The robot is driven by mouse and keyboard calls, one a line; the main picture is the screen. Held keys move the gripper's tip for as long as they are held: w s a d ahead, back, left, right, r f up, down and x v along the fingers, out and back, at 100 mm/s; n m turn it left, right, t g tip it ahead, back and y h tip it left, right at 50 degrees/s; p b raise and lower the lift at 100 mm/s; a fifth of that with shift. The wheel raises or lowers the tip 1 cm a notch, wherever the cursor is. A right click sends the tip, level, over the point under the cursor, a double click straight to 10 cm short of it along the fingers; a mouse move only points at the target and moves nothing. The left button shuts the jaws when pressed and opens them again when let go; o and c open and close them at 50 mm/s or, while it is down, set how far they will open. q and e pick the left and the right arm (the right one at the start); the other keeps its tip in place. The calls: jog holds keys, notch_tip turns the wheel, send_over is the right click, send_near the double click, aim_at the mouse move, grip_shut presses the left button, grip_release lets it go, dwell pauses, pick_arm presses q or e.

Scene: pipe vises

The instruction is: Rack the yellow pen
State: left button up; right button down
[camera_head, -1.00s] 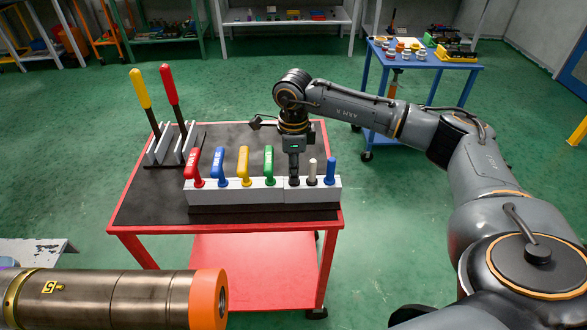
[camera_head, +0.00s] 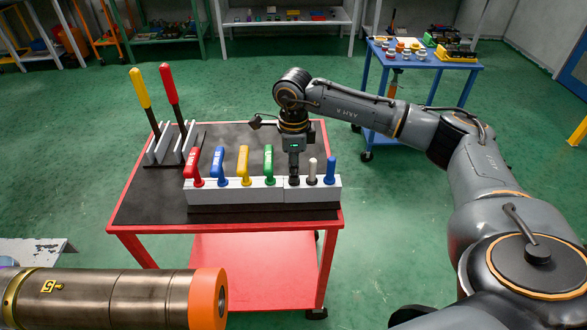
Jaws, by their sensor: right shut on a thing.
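My right gripper (camera_head: 294,176) points straight down at the right part of a white rack (camera_head: 235,196) on the red cart. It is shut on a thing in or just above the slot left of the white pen. The fingers hide most of this thing and I cannot tell its colour. A white pen (camera_head: 312,170) and a blue pen (camera_head: 331,169) stand upright to the right of the gripper. No yellow pen shows clearly. My left gripper is not in view.
Red (camera_head: 192,164), blue (camera_head: 219,164), yellow (camera_head: 243,163) and green (camera_head: 268,163) bent handles stand in the rack, the green one close left of my gripper. Yellow (camera_head: 141,87) and red (camera_head: 169,85) long levers rise behind. A metal pipe (camera_head: 120,299) lies at the front left.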

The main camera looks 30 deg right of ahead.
jog(key=shift+f, duration=0.15)
jog(key=c, duration=1.2)
grip_release()
jog(key=shift+r, duration=0.3)
notch_tip(320, 180, up, 11)
jog(key=shift+r, duration=0.2)
